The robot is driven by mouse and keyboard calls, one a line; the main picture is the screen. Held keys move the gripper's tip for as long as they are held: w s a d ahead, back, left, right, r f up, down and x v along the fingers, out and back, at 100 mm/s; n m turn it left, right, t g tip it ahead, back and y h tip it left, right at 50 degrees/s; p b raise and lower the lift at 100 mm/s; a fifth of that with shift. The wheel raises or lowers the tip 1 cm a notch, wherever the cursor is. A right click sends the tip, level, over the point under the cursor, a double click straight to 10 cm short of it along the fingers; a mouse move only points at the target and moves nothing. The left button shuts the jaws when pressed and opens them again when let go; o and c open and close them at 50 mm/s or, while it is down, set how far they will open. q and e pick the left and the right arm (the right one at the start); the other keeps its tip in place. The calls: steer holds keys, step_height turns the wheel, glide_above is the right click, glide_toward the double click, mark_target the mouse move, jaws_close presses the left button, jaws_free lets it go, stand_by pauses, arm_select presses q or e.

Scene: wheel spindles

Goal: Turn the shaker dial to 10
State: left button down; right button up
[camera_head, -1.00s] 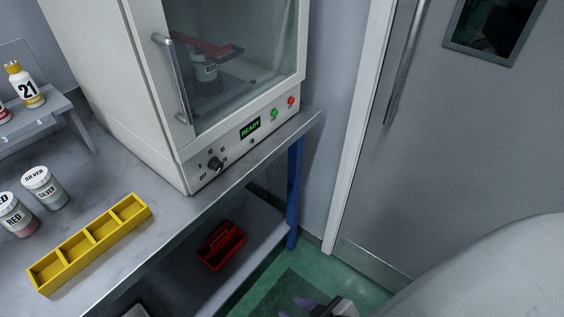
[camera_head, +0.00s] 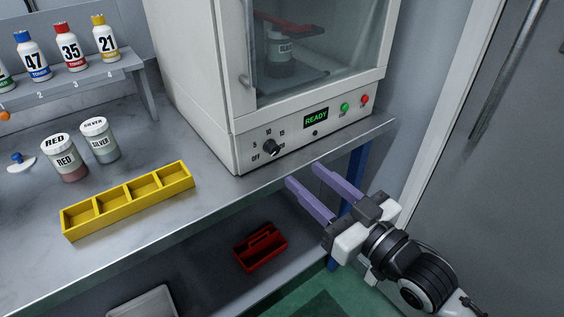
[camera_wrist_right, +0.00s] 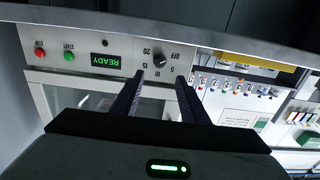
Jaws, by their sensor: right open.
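The shaker (camera_head: 235,110) is a white cabinet with a glass door, standing on the steel bench. Its black dial (camera_head: 271,149) sits low on the front panel, among the marks OFF, 5, 10 and 15. The dial also shows in the right wrist view (camera_wrist_right: 159,60), where a 20 mark is visible too. I cannot tell exactly which mark the pointer faces. My right gripper (camera_head: 303,174) is open and empty, in front of the bench edge, right of and below the dial, apart from it. In the right wrist view its fingers (camera_wrist_right: 158,82) point towards the panel. My left gripper is not in view.
The panel has a READY display (camera_head: 316,116), a green button (camera_head: 345,107) and a red button (camera_head: 365,99). A yellow tray (camera_head: 128,200) and jars (camera_head: 65,158) stand left on the bench. A red caddy (camera_head: 261,247) lies on the lower shelf. The bench edge runs close to my right gripper.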

mark_target(276, 150)
steer(key=x, duration=0.9)
steer(key=shift+w+a, duration=0.15)
steer(key=shift+w, duration=0.05)
jaws_close()
